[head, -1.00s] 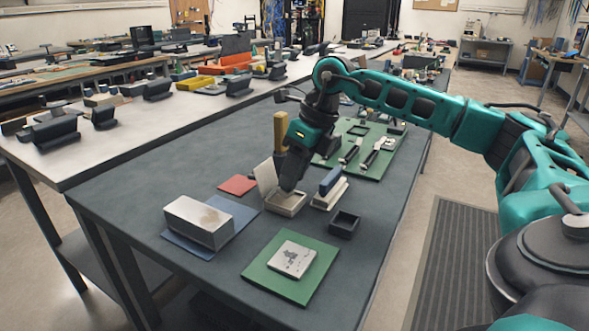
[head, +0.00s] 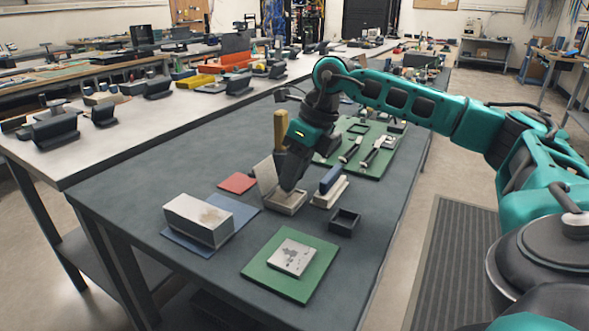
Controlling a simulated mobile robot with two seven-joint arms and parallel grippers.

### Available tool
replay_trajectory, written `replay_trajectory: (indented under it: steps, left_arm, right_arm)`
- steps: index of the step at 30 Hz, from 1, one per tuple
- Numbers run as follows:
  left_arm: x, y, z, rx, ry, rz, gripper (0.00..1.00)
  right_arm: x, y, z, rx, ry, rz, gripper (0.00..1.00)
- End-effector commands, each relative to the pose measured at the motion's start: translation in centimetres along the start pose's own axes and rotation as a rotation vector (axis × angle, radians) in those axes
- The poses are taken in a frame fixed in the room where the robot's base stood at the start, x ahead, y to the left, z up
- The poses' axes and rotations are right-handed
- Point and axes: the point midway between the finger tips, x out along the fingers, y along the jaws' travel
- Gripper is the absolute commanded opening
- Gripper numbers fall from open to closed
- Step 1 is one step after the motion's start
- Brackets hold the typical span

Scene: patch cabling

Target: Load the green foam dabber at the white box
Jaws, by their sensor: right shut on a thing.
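The white box (head: 292,208) stands open on the grey table, with its pale lid (head: 265,174) raised on the far left side. My right gripper (head: 289,187) points down over the box, its tips at the box opening. A yellow-tan handle (head: 281,128) stands upright right behind the jaws. I take it for the handle of the dabber in my grip. No green foam shows; the lower end is hidden by the fingers and the box. My left gripper is out of view.
Close to the right of the box is a blue-handled tool on a pale block (head: 330,187), then a small dark tray (head: 345,222). A red pad (head: 238,183) and a grey-white block (head: 198,221) lie left. A green mat (head: 318,277) with a stained plate lies in front.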

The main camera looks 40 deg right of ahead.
Motion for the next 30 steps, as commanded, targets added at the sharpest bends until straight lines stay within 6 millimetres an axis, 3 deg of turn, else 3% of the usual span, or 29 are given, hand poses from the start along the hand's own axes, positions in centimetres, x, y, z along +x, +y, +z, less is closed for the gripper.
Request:
replay_trajectory:
  steps: [30]
  left_arm:
    - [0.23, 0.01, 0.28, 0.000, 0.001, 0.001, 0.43]
  right_arm:
    - [0.73, -0.12, -0.24, 0.000, 0.001, 0.000, 0.03]
